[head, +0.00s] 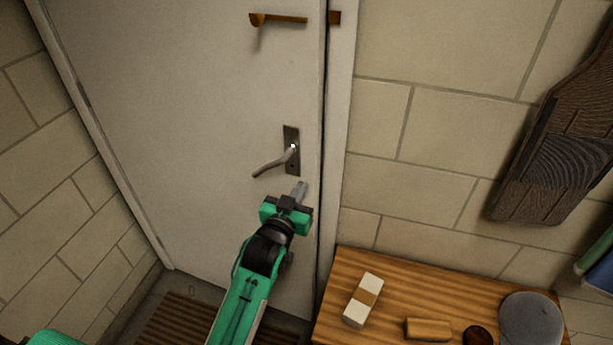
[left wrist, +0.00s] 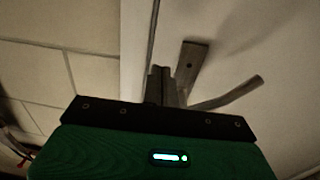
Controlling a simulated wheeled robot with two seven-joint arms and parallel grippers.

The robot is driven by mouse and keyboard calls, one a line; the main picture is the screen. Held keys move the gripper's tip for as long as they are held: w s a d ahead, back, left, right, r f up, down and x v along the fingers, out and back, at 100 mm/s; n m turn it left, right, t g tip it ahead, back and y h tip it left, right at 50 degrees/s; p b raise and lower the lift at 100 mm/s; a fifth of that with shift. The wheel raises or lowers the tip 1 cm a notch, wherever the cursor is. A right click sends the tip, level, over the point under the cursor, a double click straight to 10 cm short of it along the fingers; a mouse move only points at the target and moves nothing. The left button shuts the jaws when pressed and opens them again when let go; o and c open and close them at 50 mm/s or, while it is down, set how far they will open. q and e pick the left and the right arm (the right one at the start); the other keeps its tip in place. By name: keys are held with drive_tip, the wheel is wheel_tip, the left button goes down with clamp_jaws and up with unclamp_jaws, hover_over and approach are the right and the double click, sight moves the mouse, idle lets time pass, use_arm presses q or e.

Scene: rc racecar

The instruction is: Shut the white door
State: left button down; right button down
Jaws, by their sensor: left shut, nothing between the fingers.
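The white door (head: 190,110) fills the left and middle of the head view, with a narrow dark line along its right edge by the frame. A metal lever handle (head: 275,163) on a dark plate sits near that edge. A brown latch (head: 280,18) is higher up. My left gripper (head: 300,190) is shut and empty, just below the handle plate and close to the door face. Whether it touches the door I cannot tell. In the left wrist view the shut fingers (left wrist: 161,82) are beside the handle (left wrist: 228,95). My right gripper is not in view.
A wooden bench (head: 390,285) right of the door holds a white block with a tan band (head: 362,300), a wooden block (head: 428,328) and a grey round thing (head: 530,320). A dark wooden board (head: 560,140) hangs on the block wall. A brown slatted mat (head: 180,320) lies below the door.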

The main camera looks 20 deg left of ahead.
sight(311, 171)
use_arm(q)
drive_tip(key=w, duration=0.3)
drive_tip(key=shift+w+d+p, duration=0.15)
drive_tip(key=shift+w+p, duration=0.15)
drive_tip(key=shift+w, duration=0.55)
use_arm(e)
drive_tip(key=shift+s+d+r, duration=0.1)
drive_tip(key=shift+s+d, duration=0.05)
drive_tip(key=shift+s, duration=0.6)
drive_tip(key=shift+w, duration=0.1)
